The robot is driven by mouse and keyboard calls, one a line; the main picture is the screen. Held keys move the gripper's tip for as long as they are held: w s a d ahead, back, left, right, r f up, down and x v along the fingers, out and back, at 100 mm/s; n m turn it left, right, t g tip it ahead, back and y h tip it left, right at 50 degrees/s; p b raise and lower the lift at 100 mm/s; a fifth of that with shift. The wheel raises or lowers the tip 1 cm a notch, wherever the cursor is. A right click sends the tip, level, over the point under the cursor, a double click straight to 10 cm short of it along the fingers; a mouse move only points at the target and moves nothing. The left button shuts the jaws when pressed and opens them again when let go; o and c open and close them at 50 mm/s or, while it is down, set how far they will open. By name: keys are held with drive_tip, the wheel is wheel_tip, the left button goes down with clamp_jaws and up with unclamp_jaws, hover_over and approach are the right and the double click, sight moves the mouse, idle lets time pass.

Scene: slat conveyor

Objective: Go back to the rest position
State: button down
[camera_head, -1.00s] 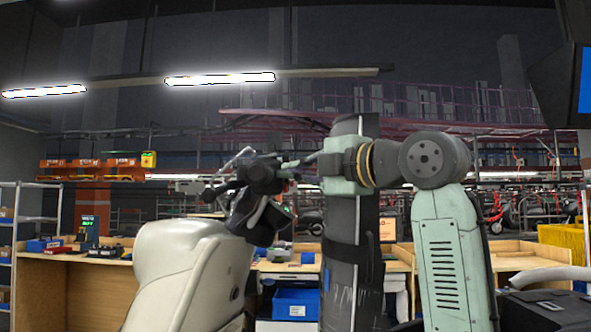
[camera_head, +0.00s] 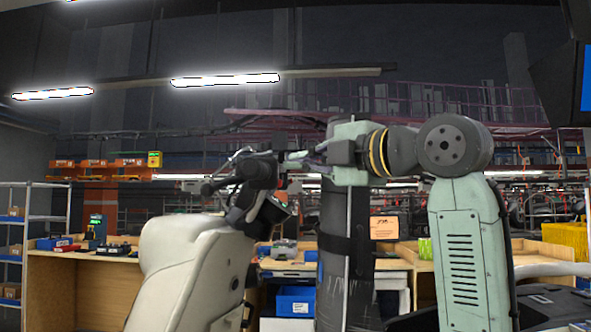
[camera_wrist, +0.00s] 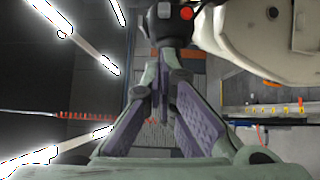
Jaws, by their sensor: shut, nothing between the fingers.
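My gripper (camera_wrist: 162,72) has green and purple fingers that meet at the tips in the wrist view, with nothing held between them. In the head view my gripper (camera_head: 287,158) points left, close to the dark handlebar area (camera_head: 258,172) of a cream scooter-like vehicle (camera_head: 185,262). In the wrist view a dark part with a red button (camera_wrist: 186,13) lies just beyond the fingertips, and the cream body (camera_wrist: 262,38) fills the upper right. I cannot tell whether the fingers touch the vehicle.
Wooden workbenches (camera_head: 95,262) stand behind, with a blue bin (camera_head: 296,301) below. A metal shelf rack (camera_head: 48,215) is at the far left. A dark screen housing (camera_head: 560,80) hangs at the upper right. The space above my arm looks open.

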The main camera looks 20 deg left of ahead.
drive_tip(key=b+v, duration=0.1)
drive_tip(key=v, duration=0.5)
drive_tip(key=shift+f, duration=0.2)
drive_tip(key=shift+w, duration=0.15)
